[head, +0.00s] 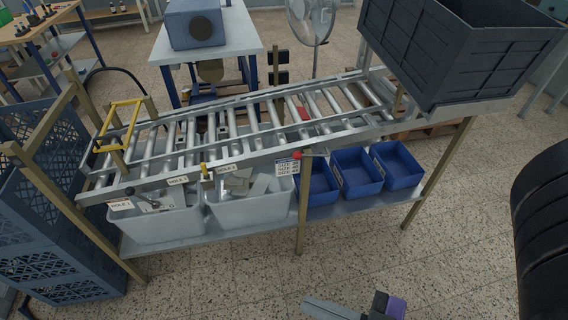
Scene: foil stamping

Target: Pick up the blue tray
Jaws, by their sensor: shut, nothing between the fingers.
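Three open blue trays stand side by side on the lower shelf of the roller stand: a left one (319,199), a middle one (364,188) and a right one (405,180). The task does not single one out. They look empty, though their floors are partly in shadow. The left tray is partly covered by the stand's leg and size sign. My gripper (352,309) shows only in part at the bottom edge, grey with a dark and purple piece. It is shut and empty, in front of the shelf and well apart from the trays.
The roller conveyor (240,135) runs above the shelf (215,237). Two pale bins (160,228) with metal parts stand left of the trays. A dark crate (455,55) sits at the upper right. Blue crates (60,265) are stacked at the left. The tiled floor (420,265) in front is clear.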

